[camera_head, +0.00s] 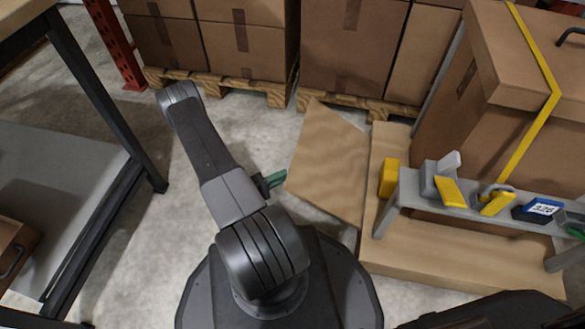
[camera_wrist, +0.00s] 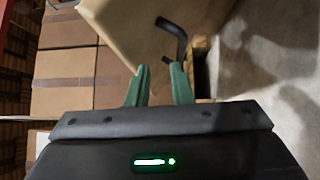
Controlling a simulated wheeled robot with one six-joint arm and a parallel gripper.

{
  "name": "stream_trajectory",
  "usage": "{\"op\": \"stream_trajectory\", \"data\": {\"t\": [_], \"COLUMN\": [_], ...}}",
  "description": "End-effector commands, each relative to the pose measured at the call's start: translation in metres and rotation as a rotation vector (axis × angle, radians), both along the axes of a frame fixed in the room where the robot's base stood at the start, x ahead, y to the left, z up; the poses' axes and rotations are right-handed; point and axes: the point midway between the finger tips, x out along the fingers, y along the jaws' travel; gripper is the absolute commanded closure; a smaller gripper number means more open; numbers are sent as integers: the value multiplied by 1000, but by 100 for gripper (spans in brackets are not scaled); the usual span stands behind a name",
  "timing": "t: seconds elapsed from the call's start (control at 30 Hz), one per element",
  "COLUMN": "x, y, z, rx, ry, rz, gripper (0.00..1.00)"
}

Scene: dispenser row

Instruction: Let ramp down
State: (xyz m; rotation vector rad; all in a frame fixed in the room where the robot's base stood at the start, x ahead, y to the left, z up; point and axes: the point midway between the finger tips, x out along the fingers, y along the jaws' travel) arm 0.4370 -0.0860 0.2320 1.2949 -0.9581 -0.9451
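The ramp (camera_head: 328,160) is a tan wooden panel at the left edge of a low tan platform (camera_head: 440,260). It looks tilted, but its exact angle is hard to tell. In the wrist view, the ramp (camera_wrist: 150,45) fills the upper middle and carries a bent black handle (camera_wrist: 176,32). My gripper (camera_wrist: 159,70) has green fingers, spread apart with a gap between them. The handle's lower end is by the right fingertip; I cannot tell whether they touch. In the head view, my gripper (camera_head: 276,179) is close to the ramp's left edge, and the handle is hidden.
A large strapped crate (camera_head: 500,100) stands on the platform. A grey rack (camera_head: 430,195) with yellow tools stands in front of it. Stacked boxes (camera_head: 240,45) on pallets line the back. A dark-legged table (camera_head: 100,95) is at left. Bare floor (camera_head: 250,130) surrounds my arm.

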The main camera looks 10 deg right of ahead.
Motion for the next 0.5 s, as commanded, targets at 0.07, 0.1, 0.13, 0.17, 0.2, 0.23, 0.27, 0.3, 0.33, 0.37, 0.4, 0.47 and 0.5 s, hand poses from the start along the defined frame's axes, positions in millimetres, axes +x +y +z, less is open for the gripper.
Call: {"op": "stream_trajectory", "data": {"t": [0.07, 0.1, 0.13, 0.17, 0.2, 0.23, 0.27, 0.3, 0.33, 0.37, 0.4, 0.47, 0.5], "x": [-4, -5, -6, -7, -8, -9, -10, -10, -11, -11, -11, -11, -11], "y": [12, 16, 19, 21, 24, 25, 27, 28, 29, 29, 30, 30, 30], "z": [1, 0, 0, 0, -1, -1, -1, -1, -1, -2, -2, -2, -2], "rx": [0, 0, 0, 0, 0, 0, 0, 0, 0, 0, 0, 0, 0], "ry": [0, 0, 1, 1, 1, 1, 1, 1, 1, 1, 1, 1, 1], "rz": [3, 3, 2, 2, 2, 1, 1, 0, 0, -1, -1, -1, -1], "gripper": [80, 80, 80, 80, 80, 80, 80, 80, 80, 80, 80, 80, 80]}}
